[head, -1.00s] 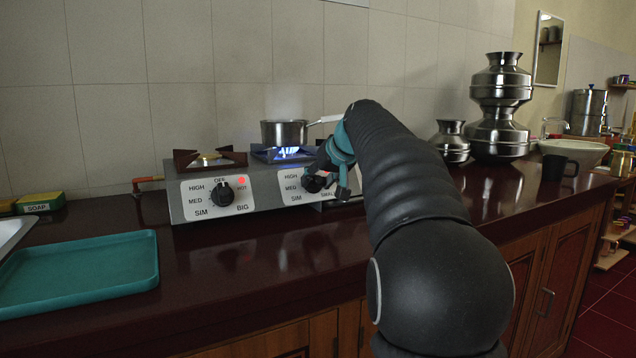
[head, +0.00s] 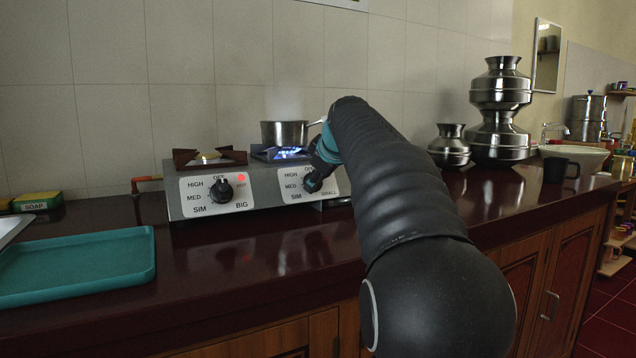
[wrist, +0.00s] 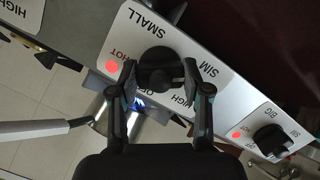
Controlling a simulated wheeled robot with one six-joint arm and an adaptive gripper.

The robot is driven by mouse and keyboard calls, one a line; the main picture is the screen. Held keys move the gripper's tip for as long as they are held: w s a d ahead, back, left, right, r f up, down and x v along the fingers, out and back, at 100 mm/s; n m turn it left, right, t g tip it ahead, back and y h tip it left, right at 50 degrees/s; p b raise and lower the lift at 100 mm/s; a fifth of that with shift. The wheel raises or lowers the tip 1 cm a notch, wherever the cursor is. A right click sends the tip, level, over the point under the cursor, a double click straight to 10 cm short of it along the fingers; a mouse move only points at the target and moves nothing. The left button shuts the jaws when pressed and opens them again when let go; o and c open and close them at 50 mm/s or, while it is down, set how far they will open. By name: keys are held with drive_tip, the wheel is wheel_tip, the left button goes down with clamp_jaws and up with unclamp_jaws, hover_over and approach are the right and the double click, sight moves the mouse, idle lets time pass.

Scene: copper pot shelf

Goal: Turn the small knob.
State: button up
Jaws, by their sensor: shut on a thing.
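The small knob (wrist: 160,68) is black and round, on the white dial plate marked SMALL, in the wrist view. My gripper (wrist: 167,78) is shut on it, one finger on either side. In the head view my gripper (head: 318,176) covers most of this knob at the right half of the stove front. The knob's ridge seems to point between the SIM and HIGH marks, but a finger hides that part of the dial. Blue flame (head: 289,153) shows under the saucepan (head: 284,133). A red light (wrist: 112,66) glows beside HOT on the small dial.
The big knob (head: 221,191) is to the left on the same stove (head: 180,208). A teal tray (head: 75,296) lies at the front left. Metal pots (head: 496,135) and a dark mug (head: 560,169) stand to the right. The counter before the stove is clear.

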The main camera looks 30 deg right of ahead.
drive_tip(key=shift+n, duration=0.5)
drive_tip(key=o, duration=1.2)
drive_tip(key=shift+c, duration=0.2)
drive_tip(key=v, duration=1.2)
drive_tip(key=shift+a, duration=0.15)
